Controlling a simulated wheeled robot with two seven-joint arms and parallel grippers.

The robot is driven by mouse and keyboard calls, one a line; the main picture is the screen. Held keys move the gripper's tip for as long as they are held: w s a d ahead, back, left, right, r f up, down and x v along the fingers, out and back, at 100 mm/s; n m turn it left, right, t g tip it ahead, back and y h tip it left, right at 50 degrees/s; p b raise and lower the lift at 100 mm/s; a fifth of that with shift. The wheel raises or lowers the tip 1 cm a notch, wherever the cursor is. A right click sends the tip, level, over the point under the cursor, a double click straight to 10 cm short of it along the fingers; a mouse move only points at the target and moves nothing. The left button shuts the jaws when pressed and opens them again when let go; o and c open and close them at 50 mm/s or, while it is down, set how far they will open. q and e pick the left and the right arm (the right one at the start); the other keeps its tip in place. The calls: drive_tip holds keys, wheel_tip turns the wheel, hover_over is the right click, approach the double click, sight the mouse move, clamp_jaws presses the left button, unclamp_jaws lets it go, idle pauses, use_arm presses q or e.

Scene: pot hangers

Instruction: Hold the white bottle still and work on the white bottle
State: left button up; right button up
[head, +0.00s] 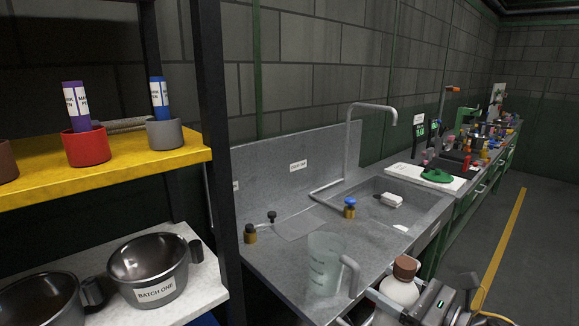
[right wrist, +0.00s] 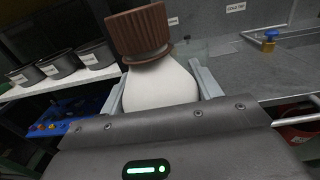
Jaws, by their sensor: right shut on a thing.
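The white bottle (head: 399,291) with a ribbed brown cap (head: 405,267) is at the lower right in the head view, in front of the counter's front edge. My right gripper (head: 396,304) is shut on the bottle. In the right wrist view the white bottle (right wrist: 160,86) sits between the two grey fingers, below its brown cap (right wrist: 140,32). The cap is on the bottle, and the bottle leans slightly in that view. The bottle's lower part is hidden by my gripper. My left gripper is in neither view.
A clear measuring jug (head: 325,264) stands on the grey counter near the bottle. Behind are a sink (head: 411,205) with a tap and a blue-topped valve (head: 349,207). At left, a shelf holds a red cup (head: 86,146), a grey cup (head: 164,134) and metal pots (head: 149,268).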

drive_tip(key=s+d+f+m+t+h, duration=0.2)
drive_tip(key=s+f, duration=0.3)
drive_tip(key=f, duration=0.5)
drive_tip(key=shift+d+f+m+t+h, duration=0.25)
drive_tip(key=shift+d+m+h, duration=0.2)
drive_tip(key=shift+h, duration=0.25)
drive_tip(key=shift+s+a, duration=0.1)
